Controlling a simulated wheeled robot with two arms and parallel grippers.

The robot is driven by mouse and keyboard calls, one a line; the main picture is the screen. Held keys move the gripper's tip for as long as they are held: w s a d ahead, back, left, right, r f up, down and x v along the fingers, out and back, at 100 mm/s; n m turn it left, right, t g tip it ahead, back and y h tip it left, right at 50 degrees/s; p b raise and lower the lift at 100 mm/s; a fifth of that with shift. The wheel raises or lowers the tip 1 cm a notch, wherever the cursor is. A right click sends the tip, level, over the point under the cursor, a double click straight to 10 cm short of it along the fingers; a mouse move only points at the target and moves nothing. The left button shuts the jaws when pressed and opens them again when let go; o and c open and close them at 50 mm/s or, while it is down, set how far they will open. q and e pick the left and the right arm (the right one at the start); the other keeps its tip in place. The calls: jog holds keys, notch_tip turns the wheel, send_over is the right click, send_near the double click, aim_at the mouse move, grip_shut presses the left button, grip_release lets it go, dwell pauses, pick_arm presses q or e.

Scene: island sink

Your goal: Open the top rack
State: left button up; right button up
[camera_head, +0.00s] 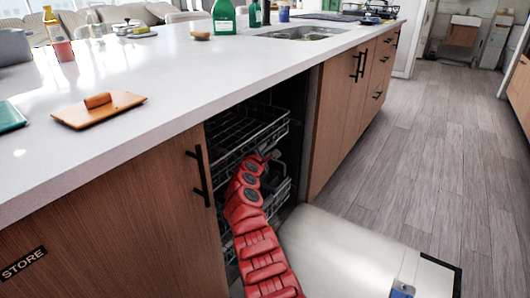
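The top rack (232,132) is a dark wire rack inside the open dishwasher under the island counter. It appears to be pushed in, inside the cavity. The dishwasher door (345,255) is folded down in front. My red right arm reaches up from the bottom of the view into the opening. My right gripper (266,157) is at its far end, just below the top rack's front edge. Its fingers are small and dark against the racks, so I cannot tell whether they are open or touching the rack. My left gripper is out of view.
A lower rack (280,195) sits beneath, partly hidden by my arm. Wooden cabinets with dark handles flank the opening. The white countertop (190,75) overhangs it and holds an orange board (98,108) and bottles. The wood floor (440,150) at the right is clear.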

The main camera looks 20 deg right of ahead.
grip_shut()
jog(key=shift+f, duration=0.1)
dwell(1.0)
